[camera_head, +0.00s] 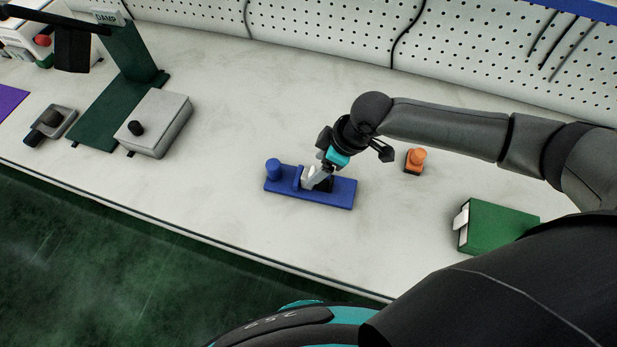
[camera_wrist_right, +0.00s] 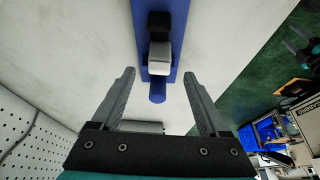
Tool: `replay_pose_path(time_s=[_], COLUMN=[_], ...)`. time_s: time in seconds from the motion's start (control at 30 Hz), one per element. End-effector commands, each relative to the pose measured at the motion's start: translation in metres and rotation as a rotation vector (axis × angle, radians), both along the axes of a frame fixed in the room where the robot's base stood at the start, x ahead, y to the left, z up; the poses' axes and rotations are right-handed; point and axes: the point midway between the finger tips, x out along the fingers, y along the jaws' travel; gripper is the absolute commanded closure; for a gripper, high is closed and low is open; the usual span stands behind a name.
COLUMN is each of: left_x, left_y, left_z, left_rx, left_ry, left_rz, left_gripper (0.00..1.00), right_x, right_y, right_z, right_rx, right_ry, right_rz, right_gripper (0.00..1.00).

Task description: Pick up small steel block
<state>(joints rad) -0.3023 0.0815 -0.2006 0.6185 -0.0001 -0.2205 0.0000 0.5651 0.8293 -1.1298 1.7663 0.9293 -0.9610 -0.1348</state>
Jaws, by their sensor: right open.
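A small steel block (camera_wrist_right: 159,60) with a light grey face sits on a long blue fixture (camera_wrist_right: 178,12), beside a black piece (camera_wrist_right: 158,24), in the right wrist view. The blue fixture (camera_head: 338,200) lies near the bench's front edge in the head view, with a blue cylinder at its left end. My right gripper (camera_head: 314,178) is over the fixture and hides part of it; contact cannot be told there. In the wrist view my right gripper (camera_wrist_right: 159,74) has its fingers wide apart with nothing between them. My left gripper is not in view.
A small orange item (camera_head: 415,159) and a green box (camera_head: 495,226) are to the right. A grey box (camera_head: 165,118) and a dark green stand (camera_head: 128,50) are at left. A perforated panel (camera_head: 330,25) runs along the back. The bench between is clear.

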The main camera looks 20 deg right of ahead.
Motion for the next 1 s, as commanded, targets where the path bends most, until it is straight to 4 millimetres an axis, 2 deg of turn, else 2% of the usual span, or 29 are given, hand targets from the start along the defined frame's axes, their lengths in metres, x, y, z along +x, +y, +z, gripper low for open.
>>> replay_pose_path(time_s=[0.1, 0.3, 0.6, 1.0], left_x=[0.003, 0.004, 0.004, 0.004], left_y=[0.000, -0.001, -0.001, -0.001], left_z=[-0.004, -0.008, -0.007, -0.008], left_rx=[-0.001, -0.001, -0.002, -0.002], left_ry=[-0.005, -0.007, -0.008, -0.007], left_rz=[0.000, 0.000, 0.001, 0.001], left_gripper=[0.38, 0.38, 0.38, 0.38], right_x=[0.005, 0.009, 0.010, 0.010], right_y=[0.007, 0.013, 0.014, 0.013], right_z=[-0.017, -0.037, -0.039, -0.039], right_rx=[0.000, -0.001, -0.001, -0.001], right_ry=[0.001, 0.001, 0.001, 0.001], right_rz=[0.000, -0.001, 0.000, 0.000], right_gripper=[0.22, 0.22, 0.24, 0.69])
